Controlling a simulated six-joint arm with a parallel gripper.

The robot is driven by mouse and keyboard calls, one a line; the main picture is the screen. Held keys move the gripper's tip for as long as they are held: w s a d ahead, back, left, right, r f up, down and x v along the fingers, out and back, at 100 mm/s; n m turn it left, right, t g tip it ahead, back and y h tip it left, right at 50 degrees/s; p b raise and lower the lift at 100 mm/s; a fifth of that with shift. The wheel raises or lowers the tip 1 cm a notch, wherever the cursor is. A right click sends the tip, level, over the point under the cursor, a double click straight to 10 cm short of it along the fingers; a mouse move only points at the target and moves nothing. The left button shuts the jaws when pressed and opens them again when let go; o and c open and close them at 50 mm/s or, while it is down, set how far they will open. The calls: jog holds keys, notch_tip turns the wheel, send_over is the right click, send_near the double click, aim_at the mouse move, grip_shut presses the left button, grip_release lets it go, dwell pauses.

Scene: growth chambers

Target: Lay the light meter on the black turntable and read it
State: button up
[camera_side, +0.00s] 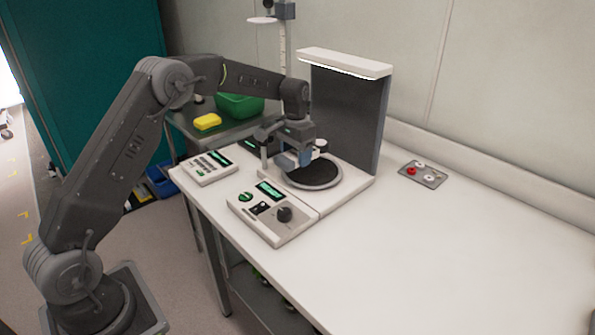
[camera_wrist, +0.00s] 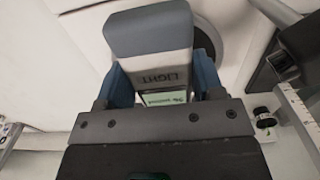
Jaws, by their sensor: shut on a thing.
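The black turntable (camera_side: 314,175) is a round dark disc with a pale rim on a white base, under a lit hood on the bench. My gripper (camera_side: 289,160) is over the left part of the turntable. In the wrist view my gripper (camera_wrist: 162,85) is shut on the light meter (camera_wrist: 149,35), a block with a blue-grey top and a pale body marked LIGHT. A small greenish display shows on the meter, too small to read. The turntable's edge (camera_wrist: 212,38) shows behind the meter. I cannot tell whether the meter touches the disc.
A control box (camera_side: 272,213) with a knob and green display stands in front of the turntable. A keypad device (camera_side: 206,167) is to its left. The hood's dark back panel (camera_side: 345,115) rises behind.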

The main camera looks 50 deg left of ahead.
aim_at(296, 178)
jog(key=shift+f, duration=2.65)
jog(key=shift+f, duration=0.1)
jog(key=o, duration=1)
jog(key=shift+o, duration=0.2)
